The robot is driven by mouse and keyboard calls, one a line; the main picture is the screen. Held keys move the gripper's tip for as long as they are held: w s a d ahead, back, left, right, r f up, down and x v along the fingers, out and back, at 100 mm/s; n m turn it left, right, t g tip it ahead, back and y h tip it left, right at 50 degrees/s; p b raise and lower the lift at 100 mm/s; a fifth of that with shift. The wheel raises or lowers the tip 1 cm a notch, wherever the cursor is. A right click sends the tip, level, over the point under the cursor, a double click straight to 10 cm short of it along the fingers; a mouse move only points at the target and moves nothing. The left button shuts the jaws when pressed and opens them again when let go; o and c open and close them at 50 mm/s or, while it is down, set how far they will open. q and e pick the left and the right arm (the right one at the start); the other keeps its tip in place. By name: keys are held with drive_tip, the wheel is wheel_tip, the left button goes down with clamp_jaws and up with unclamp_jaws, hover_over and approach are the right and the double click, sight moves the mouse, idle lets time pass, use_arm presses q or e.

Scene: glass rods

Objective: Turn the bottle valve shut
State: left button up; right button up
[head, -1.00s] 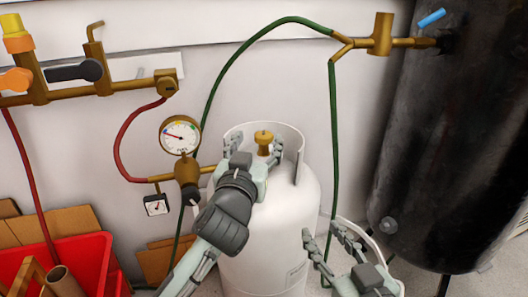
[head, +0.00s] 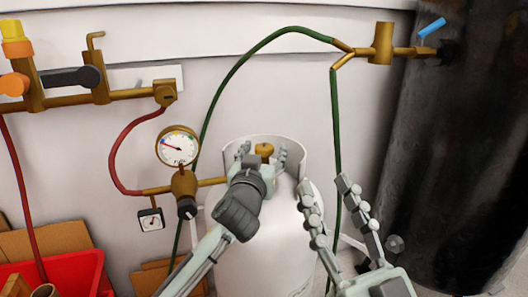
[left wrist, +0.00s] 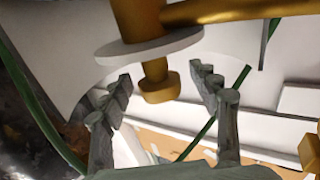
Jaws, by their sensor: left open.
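The bottle valve, a brass knob (head: 264,150), sits on top of the white gas bottle (head: 265,255), inside its raised collar. In the left wrist view the brass valve (left wrist: 158,86) shows under a pale disc. My left gripper (head: 263,158) is open at the top of the bottle, with one finger on each side of the valve. In the left wrist view my left gripper (left wrist: 163,98) has visible gaps between its fingers and the knob. My right gripper (head: 325,188) is open and empty, in front of the bottle's right side.
A brass regulator (head: 184,186) with a round gauge (head: 178,146) is left of the bottle. A green hose (head: 337,140) hangs behind the right gripper. A dark tank (head: 450,160) stands at the right. A red crate (head: 75,275) is at the lower left.

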use_arm(q)
drive_tip(key=c, duration=1.2)
drive_tip(key=shift+o, duration=0.2)
